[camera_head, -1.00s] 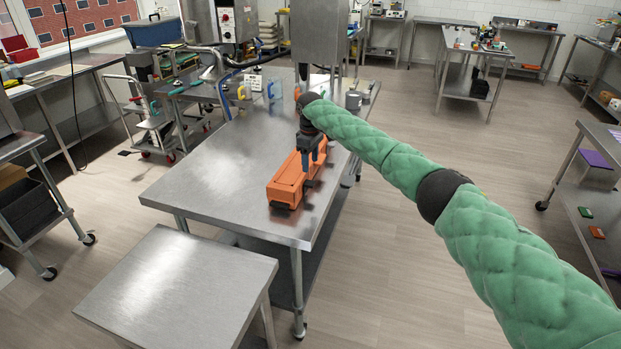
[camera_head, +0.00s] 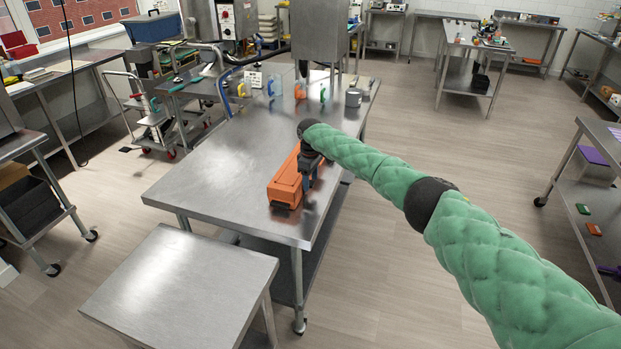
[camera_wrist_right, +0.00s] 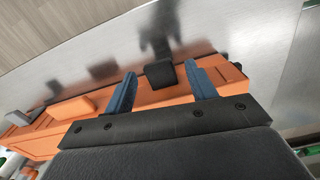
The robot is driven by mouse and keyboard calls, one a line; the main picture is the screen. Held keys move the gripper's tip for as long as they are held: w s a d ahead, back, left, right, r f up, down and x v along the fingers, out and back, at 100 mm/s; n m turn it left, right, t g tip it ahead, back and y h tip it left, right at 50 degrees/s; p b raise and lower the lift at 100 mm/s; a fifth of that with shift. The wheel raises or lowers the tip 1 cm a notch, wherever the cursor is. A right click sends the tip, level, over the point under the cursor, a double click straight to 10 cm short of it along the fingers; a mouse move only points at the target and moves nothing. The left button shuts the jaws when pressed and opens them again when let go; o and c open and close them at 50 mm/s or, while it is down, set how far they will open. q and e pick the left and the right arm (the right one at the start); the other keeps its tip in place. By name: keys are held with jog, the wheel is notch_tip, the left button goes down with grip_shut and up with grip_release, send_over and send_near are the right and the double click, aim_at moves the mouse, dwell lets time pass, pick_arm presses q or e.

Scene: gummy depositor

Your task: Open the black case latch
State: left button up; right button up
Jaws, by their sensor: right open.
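An orange case (camera_head: 284,187) lies on the steel table near its front right edge. In the right wrist view the case (camera_wrist_right: 32,146) runs across the picture, with a black latch (camera_wrist_right: 159,76) on its side. My right gripper (camera_wrist_right: 160,69) is open, its two blue fingers standing on either side of this latch with gaps left. I cannot tell whether a finger touches the case. In the head view the right gripper (camera_head: 309,178) is at the right side of the case and partly hides it. My left gripper is not in view.
The steel table (camera_head: 215,175) is clear left of the case. A lower steel table (camera_head: 180,285) stands in front. The floor at right is open.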

jog(key=c, duration=1)
